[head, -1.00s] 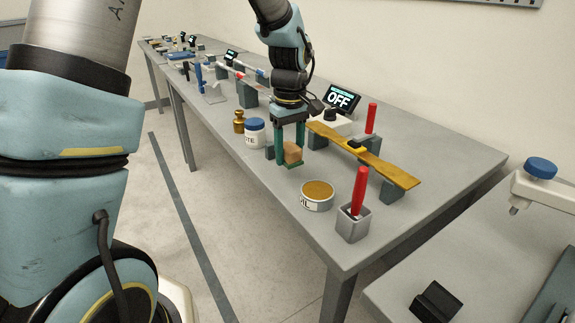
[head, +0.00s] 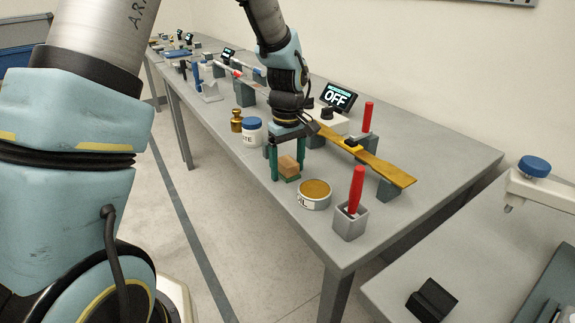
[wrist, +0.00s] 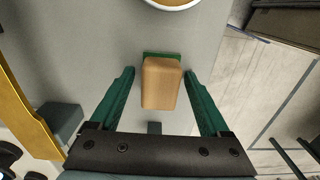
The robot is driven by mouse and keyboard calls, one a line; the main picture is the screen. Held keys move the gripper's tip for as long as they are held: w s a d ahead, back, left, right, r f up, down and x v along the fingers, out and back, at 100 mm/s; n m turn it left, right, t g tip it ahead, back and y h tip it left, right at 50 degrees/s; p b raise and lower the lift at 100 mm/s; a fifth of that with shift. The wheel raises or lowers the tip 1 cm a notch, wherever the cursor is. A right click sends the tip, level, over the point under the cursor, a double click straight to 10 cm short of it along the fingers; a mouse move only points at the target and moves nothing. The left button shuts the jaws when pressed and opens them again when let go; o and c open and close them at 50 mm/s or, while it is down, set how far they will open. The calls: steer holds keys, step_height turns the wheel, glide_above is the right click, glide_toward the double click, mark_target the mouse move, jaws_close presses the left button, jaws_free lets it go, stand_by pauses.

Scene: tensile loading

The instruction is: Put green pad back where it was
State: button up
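The green pad (head: 291,179) is the base under a tan wooden block (head: 288,166). It stands near the table's front edge, left of the round tin, and appears to rest on the table. In the wrist view the block (wrist: 161,84) hides most of the pad, and only a green strip (wrist: 162,54) shows beyond its far end. My gripper (head: 287,175) is open, its green fingers on either side of the block. The wrist view shows a gap between each finger and the block.
A tin with a golden top (head: 314,193) and a grey holder with a red-handled tool (head: 350,219) stand to the right. A yellow bar (head: 375,163) lies on grey supports behind. A blue-lidded jar (head: 251,131) and a brass weight (head: 236,121) stand to the left.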

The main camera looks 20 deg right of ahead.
mark_target(287, 161)
steer(key=shift+o, duration=0.2)
step_height(287, 161, up, 12)
steer(key=b, duration=0.1)
steer(key=s+a+f+m, duration=0.1)
steer(key=s+a+f, duration=0.1)
steer(key=a, duration=1.3)
steer(key=s+a+f+m+t, duration=0.1)
steer(key=a+f, duration=0.3)
steer(key=a, duration=1.1)
steer(key=shift+s+f+m+t, duration=0.15)
steer(key=shift+s+m+t, duration=0.15)
steer(key=shift+s+m, duration=0.3)
steer(key=shift+w+a, duration=0.1)
steer(key=shift+w, duration=0.05)
